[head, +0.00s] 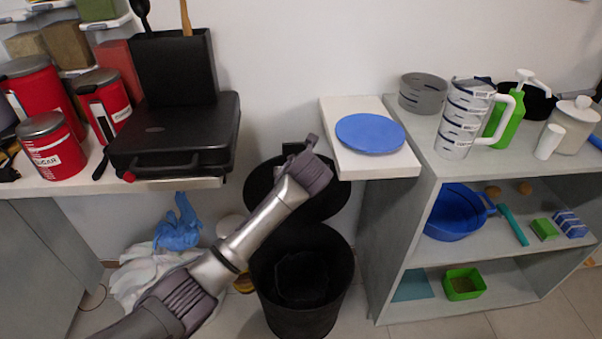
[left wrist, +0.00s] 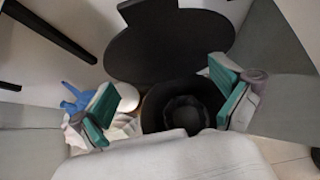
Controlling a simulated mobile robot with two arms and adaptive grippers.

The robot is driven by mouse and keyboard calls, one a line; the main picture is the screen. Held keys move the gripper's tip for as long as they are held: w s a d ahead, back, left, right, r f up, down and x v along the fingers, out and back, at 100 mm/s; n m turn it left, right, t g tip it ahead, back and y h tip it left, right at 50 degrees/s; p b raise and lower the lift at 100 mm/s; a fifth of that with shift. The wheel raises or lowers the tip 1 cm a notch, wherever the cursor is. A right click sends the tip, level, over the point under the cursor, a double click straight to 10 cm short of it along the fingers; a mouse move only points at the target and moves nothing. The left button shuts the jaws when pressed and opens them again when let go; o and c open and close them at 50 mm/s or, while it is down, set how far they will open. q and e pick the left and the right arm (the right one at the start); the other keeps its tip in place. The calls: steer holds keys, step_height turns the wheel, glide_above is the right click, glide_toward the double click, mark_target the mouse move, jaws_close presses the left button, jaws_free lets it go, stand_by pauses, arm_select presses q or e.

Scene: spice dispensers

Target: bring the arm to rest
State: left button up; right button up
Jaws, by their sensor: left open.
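My left arm comes in from the lower left in the head view. Its wrist end (head: 305,165) is in front of the raised lid of a black bin (head: 300,320); the fingertips are hidden in that view. In the left wrist view my left gripper (left wrist: 165,105) is open, with its two green-padded fingers wide apart and nothing between them. The round bin (left wrist: 160,110) and its upright lid (left wrist: 170,48) show beyond the fingers. My right gripper is in neither view.
A black grill (head: 180,135) and red canisters (head: 50,145) are on the left counter. A blue plate (head: 370,133) lies on a white board (head: 400,170) right of the bin. A grey shelf (head: 385,235) stands at right. Blue gloves (head: 178,228) and white cloth (head: 140,275) lie left of the bin.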

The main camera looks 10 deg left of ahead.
arm_select(q)
steer(key=shift+s+d, duration=0.15)
steer(key=shift+s, duration=0.45)
